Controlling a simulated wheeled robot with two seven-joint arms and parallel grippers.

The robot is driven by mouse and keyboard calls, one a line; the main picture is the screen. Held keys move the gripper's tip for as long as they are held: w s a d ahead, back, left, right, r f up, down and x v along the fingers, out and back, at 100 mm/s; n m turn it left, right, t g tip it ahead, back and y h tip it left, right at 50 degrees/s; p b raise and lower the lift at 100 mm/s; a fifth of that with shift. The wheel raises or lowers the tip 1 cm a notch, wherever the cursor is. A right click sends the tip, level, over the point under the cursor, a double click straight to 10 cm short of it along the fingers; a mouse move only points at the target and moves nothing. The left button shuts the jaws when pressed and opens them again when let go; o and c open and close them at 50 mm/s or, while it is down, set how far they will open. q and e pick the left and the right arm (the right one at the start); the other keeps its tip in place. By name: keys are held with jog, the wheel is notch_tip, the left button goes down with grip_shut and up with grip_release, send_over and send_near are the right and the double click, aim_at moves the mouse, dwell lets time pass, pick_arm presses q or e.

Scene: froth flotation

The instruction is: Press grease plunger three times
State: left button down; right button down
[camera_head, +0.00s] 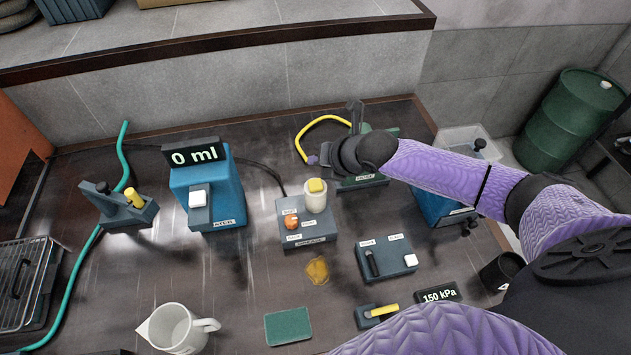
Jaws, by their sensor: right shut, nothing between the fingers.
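A small grey box (306,230) stands mid-table with an orange knob (291,220) and a white cylinder (316,200) with a yellow top (317,186). I cannot read its label well enough to tell whether this is the grease plunger. My right gripper (328,154) is shut and empty, behind and above this box, beside a green unit (362,182). My right wrist partly hides the green unit. I see no contact between the gripper and the yellow top. My left gripper is not in view.
A blue unit (208,190) reads 0 ml. A grey switch box (387,260), a 150 kPa display (438,293), a green pad (288,326) and a white jug (178,329) stand nearer. A yellow hose (311,128) curves behind. An amber patch (317,270) lies mid-table.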

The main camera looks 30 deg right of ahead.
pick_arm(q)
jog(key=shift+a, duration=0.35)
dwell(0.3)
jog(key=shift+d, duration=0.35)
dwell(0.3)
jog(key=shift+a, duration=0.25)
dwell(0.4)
